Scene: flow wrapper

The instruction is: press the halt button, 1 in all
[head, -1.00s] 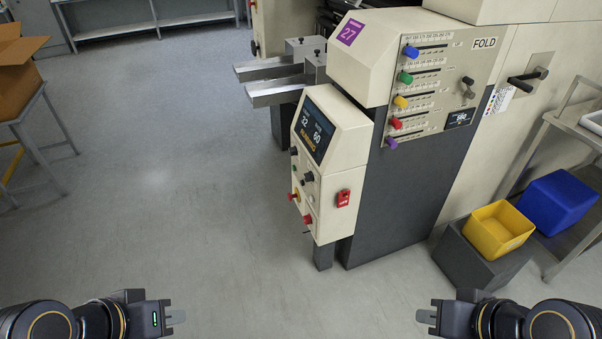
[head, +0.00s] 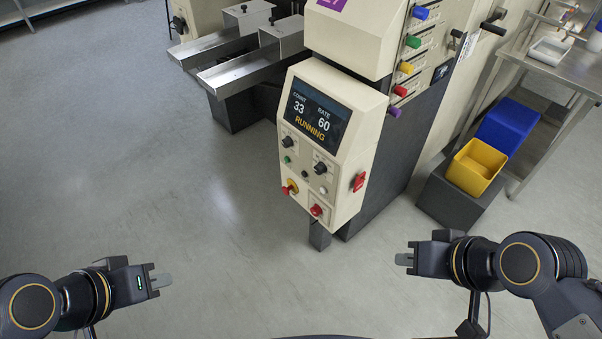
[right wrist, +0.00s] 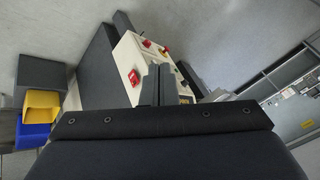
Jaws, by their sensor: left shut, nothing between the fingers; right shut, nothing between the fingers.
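The cream control panel (head: 322,150) stands ahead on the machine, its screen (head: 316,115) reading COUNT 33, RATE 60, RUNNING. Low on its face are a red button on a yellow base (head: 291,188) and a red button (head: 317,210) to its right. A red switch (head: 360,182) is on the panel's side. Labels are too small to tell which is the halt button. My left gripper (head: 160,281) is shut and empty at the lower left. My right gripper (head: 404,259) is shut and empty, right of the panel and apart from it. The right wrist view shows the panel (right wrist: 133,55) beyond the fingers.
Metal chutes (head: 235,65) jut out left of the panel. Coloured knobs (head: 405,67) line the machine side. A yellow bin (head: 476,167), a blue bin (head: 508,126) and a steel table (head: 545,70) are at right. Floor before the panel is clear.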

